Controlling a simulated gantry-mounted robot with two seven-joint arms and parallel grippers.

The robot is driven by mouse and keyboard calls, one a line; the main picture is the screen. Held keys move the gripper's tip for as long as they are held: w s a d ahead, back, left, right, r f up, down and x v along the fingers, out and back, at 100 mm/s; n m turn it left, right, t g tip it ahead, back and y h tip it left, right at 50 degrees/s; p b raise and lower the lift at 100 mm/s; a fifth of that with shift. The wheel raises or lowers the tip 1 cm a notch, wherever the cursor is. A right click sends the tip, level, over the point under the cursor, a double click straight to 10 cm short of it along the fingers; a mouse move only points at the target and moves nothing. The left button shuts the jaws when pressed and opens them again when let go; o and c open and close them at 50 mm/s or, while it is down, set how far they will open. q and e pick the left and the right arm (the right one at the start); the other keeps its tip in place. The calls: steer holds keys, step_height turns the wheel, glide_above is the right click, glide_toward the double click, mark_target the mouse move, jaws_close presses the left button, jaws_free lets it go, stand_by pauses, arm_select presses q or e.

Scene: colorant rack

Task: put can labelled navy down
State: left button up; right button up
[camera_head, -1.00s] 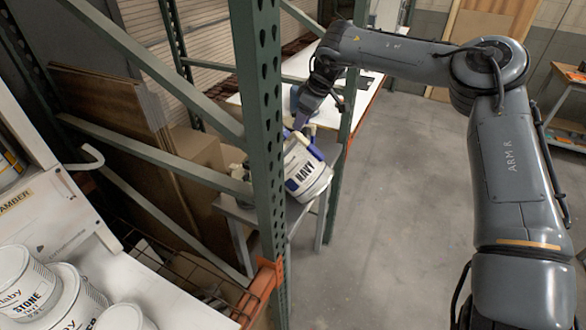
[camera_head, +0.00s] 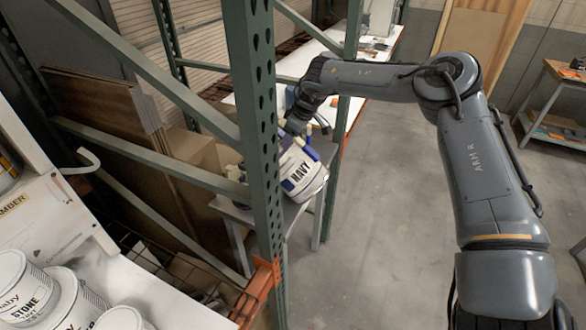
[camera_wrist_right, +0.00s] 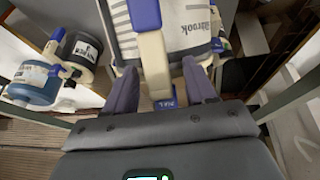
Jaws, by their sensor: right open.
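The can labelled NAVY (camera_head: 302,174), white with a blue band, is at the small grey stand (camera_head: 325,155) behind the green upright. It looks tilted in the head view; whether its base rests fully on the stand is unclear. My right gripper (camera_head: 292,127) is just above and behind the can, at its blue and cream handle. In the right wrist view my right gripper (camera_wrist_right: 162,90) is open, its two fingers apart on either side of the cream handle bar (camera_wrist_right: 155,65), with the can (camera_wrist_right: 190,28) beyond. My left gripper is out of view.
A green rack upright (camera_head: 258,130) and diagonal braces stand close to the can's left. White cans, one labelled STONE (camera_head: 28,285), are at lower left. The wrist view shows a blue-filled container (camera_wrist_right: 35,82) and a dark can (camera_wrist_right: 82,50). Open floor lies right.

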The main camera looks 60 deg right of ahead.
jaws_close()
stand_by(1.3)
steer(key=shift+w+r, duration=0.1)
steer(key=shift+r, duration=0.15)
